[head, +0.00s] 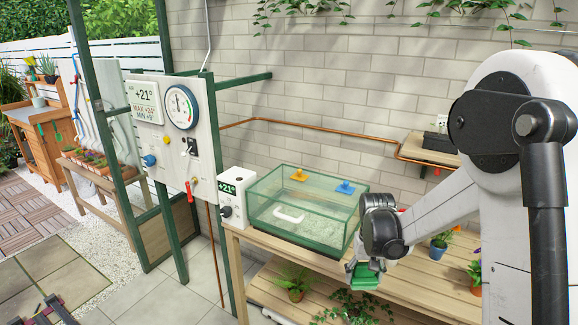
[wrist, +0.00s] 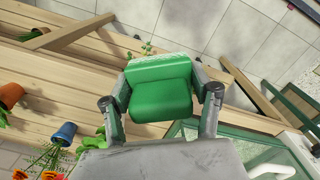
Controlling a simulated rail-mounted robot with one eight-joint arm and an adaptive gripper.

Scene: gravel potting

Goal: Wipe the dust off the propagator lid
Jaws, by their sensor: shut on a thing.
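The propagator (head: 262,212) is a clear box with a green frame on the wooden bench. My gripper (head: 366,268) is shut on a green block, perhaps a sponge (wrist: 162,92), at the propagator's right front side, apart from the lid. The wrist view shows both fingers gripping the block's sides, and the lid's green edge (wrist: 292,143) at lower right.
The slatted bench (head: 425,270) has a potted plant with orange flowers (head: 441,240) on its right. A white thermostat box (head: 236,192) stands left of the propagator. Potted plants (head: 295,282) sit on the lower shelf. A copper pipe (head: 310,125) runs along the wall.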

